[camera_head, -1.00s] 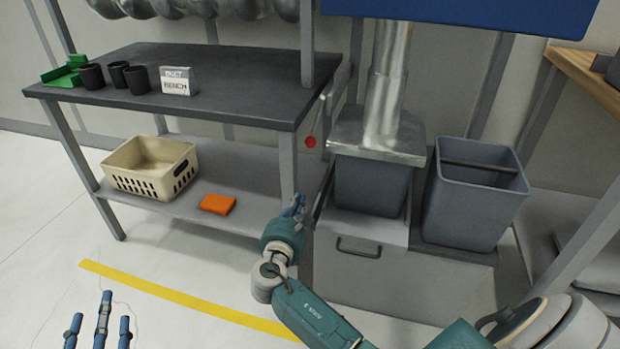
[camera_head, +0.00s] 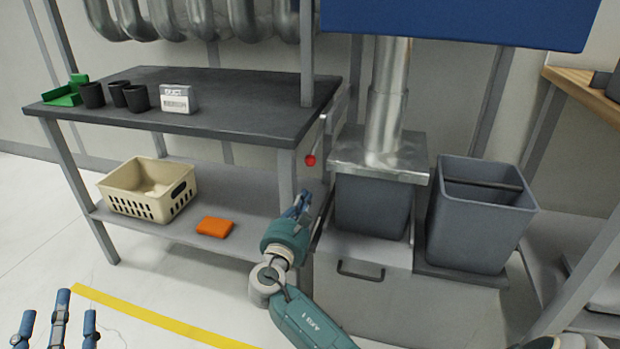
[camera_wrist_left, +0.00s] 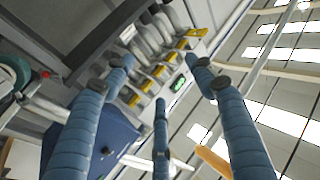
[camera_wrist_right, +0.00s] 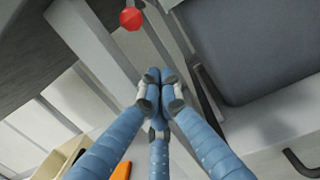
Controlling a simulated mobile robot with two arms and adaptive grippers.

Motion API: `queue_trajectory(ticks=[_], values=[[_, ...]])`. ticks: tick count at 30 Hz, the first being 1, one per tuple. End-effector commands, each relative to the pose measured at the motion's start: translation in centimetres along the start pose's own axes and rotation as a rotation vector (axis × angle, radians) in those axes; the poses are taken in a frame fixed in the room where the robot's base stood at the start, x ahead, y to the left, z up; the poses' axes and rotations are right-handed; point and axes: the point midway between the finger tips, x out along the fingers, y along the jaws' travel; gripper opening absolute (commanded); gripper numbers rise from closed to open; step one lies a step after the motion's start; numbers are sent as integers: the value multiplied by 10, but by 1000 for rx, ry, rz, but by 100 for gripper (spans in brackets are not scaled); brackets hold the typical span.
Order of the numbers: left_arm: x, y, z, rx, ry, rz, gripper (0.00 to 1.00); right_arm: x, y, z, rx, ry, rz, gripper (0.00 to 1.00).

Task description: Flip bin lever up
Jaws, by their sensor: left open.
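The lever's red round knob (camera_head: 310,160) shows beside the bench's right front leg, left of the ducted bin (camera_head: 372,207). In the right wrist view the knob (camera_wrist_right: 131,19) is at the top, beyond the fingertips. How the lever's rod runs is hard to tell. My right gripper (camera_head: 300,203) is below and close to the knob, apart from it. Its fingertips (camera_wrist_right: 160,84) are together with nothing seen between them. My left gripper (camera_head: 60,312) is low at the left, fingers spread and empty; its spread fingers (camera_wrist_left: 160,85) also show in the left wrist view.
The bench (camera_head: 230,118) bears black cups (camera_head: 115,95), a green tray (camera_head: 66,96) and a label block (camera_head: 178,99). Its lower shelf holds a cream basket (camera_head: 150,190) and an orange block (camera_head: 214,227). A second grey bin (camera_head: 475,225) stands right of the ducted one.

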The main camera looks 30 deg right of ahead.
Motion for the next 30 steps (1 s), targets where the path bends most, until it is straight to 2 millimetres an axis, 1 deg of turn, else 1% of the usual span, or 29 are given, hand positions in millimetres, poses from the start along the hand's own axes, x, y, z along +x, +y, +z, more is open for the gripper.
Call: queue_trajectory(ticks=[3,8,12,17,18,22,25,30], values=[[-1,3,-24,-4,116,6,56,17,0,-2,0,-2,-1,0],[-7,7,-58,-10,274,14,56,38,0,-2,-1,-2,-1,0],[-18,10,-87,-16,411,20,56,56,0,-2,-1,-1,0,0],[-34,12,-116,-24,556,26,56,73,-1,-1,0,-1,-2,0],[-34,12,-118,-24,559,26,56,68,1,9,6,-2,1,0],[-38,12,-122,-25,582,26,56,62,1,25,4,0,2,0],[-40,13,-125,-26,599,27,56,59,0,33,3,0,1,0],[-41,13,-128,-26,610,27,56,57,0,37,0,2,1,0]])
